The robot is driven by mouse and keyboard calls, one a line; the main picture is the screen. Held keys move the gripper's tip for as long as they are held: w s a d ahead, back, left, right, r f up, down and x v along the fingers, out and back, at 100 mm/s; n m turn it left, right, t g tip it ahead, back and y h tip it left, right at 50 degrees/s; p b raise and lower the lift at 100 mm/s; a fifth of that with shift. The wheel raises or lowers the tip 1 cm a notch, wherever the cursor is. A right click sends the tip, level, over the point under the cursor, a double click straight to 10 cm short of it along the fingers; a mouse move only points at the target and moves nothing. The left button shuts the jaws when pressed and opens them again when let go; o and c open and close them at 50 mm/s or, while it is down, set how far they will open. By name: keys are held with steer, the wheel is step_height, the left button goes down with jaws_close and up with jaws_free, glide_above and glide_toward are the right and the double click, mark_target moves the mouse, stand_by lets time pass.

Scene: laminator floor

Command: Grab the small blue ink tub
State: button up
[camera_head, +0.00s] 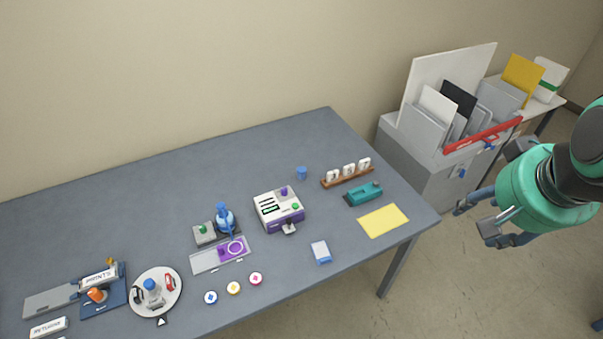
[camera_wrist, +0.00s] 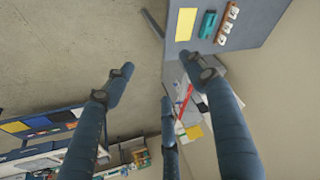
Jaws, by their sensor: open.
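Small round white tubs stand in a row near the table's front edge in the head view; the left one has a blue mark on top (camera_head: 210,297). A small plain blue cup (camera_head: 302,173) stands farther back, near the wooden rack; I cannot tell for sure which of the two is the ink tub. My gripper (camera_head: 478,222) is open and empty, out past the table's right end and well apart from both. In the wrist view, its spread fingers (camera_wrist: 160,82) have nothing between them; neither blue thing can be made out there.
The grey table (camera_head: 130,205) also holds a white and purple machine (camera_head: 278,211), a teal device (camera_head: 363,194), a yellow sheet (camera_head: 383,220) and a round white plate (camera_head: 173,282). A grey cabinet (camera_head: 405,160) with upright folders stands right of the table. Floor is clear below my gripper.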

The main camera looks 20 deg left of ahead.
steer(key=w+a+r+p, duration=0.1)
steer(key=w+a+r, duration=0.25)
steer(key=w, duration=0.65)
steer(key=w+a+f+g+p, duration=0.1)
steer(key=w+a, duration=0.4)
steer(key=w, duration=0.3)
steer(key=w+a+g+p, duration=0.1)
steer(key=w+a, duration=0.4)
steer(key=w, duration=0.3)
steer(key=m+g+p, duration=0.3)
steer(key=p, duration=0.3)
glide_above(302, 169)
step_height(302, 169, down, 36)
steer(key=shift+a, duration=0.1)
steer(key=shift+f, duration=0.1)
steer(key=shift+f, duration=4.15)
